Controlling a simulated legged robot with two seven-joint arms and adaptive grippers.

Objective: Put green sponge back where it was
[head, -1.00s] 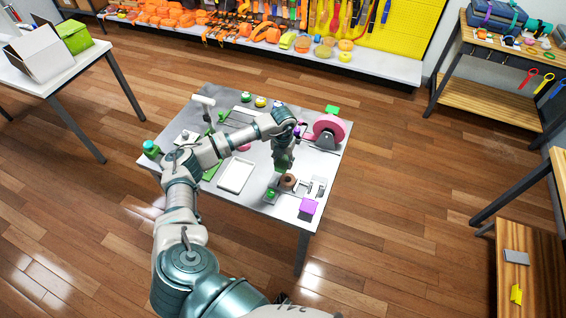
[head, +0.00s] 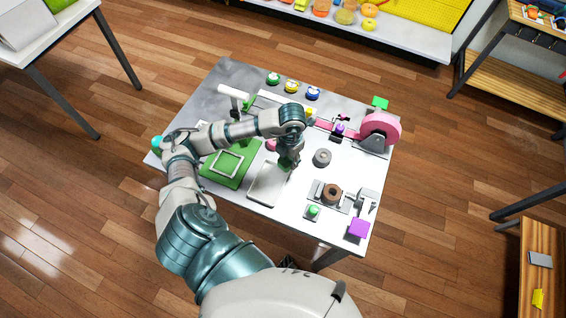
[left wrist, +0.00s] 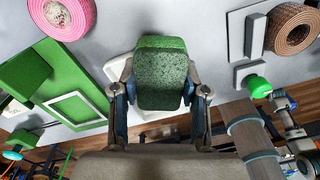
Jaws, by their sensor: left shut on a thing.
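The green sponge (left wrist: 160,75) is a textured green block, held between the two fingers of my left gripper (left wrist: 160,98) in the left wrist view. In the head view my left gripper (head: 288,162) is over the right part of a flat white tray (head: 266,186), and only a little green of the sponge shows under it. In the left wrist view the tray (left wrist: 116,70) shows behind the sponge, which hides much of it. I cannot tell whether the sponge touches the tray. My right gripper is not in view.
Left of the tray is a green board with a pale frame (head: 227,164). To the right are a grey ring (head: 322,157), a brown roll (head: 332,193), a green knob (head: 313,210) and a purple block (head: 359,228). A pink tape roll (head: 380,130) stands at the back right.

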